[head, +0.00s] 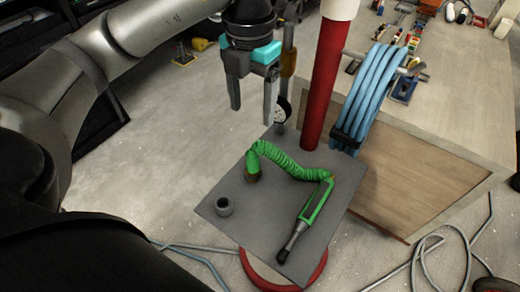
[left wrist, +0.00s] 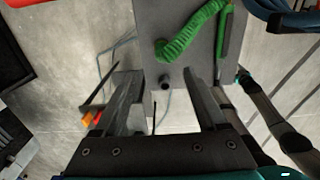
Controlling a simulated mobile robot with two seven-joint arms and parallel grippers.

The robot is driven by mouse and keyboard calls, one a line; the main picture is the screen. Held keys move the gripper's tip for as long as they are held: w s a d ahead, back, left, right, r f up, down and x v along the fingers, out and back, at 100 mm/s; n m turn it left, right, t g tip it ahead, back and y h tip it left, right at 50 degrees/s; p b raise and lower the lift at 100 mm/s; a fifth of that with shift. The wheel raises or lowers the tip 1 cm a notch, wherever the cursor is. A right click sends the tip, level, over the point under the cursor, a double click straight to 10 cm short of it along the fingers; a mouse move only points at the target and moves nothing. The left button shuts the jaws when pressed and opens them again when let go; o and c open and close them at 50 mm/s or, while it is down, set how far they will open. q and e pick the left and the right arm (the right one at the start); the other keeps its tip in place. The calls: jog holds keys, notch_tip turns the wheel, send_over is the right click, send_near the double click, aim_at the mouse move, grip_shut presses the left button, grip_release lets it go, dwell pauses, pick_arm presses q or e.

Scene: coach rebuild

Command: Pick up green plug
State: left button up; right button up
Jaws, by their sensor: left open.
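The green plug (head: 318,203) is a long green body with a dark tip, lying slantwise on a grey plate (head: 262,225). A green coiled cable (head: 285,160) runs from its upper end to a brownish end piece (head: 252,175) on the plate. In the left wrist view the coil (left wrist: 190,38) and part of the plug body (left wrist: 222,35) show at the top. My left gripper (head: 252,108) is open and empty, pointing down above and behind the plate, apart from the plug. In the left wrist view its fingers (left wrist: 165,85) frame nothing held. My right gripper is not seen.
A small grey hollow cylinder (head: 224,206) stands on the plate. A red post (head: 326,80) rises at the plate's back corner. Blue hose loops (head: 372,90) hang beside a wooden bench (head: 440,130) at the right. Loose cables (head: 430,250) lie on the floor.

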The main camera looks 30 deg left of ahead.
aim_at(252, 152)
pick_arm(q)
jog(key=f, duration=0.3)
jog(key=shift+s+f+b, duration=0.35)
jog(key=shift+s+b, duration=0.05)
notch_tip(252, 152, down, 5)
jog(key=shift+r, duration=0.1)
jog(key=shift+w+f, duration=0.1)
jog(key=shift+f, duration=0.45)
jog(key=shift+d+f+p, duration=0.15)
jog(key=shift+f+p, duration=0.25)
jog(key=shift+f, duration=2.1)
grip_shut()
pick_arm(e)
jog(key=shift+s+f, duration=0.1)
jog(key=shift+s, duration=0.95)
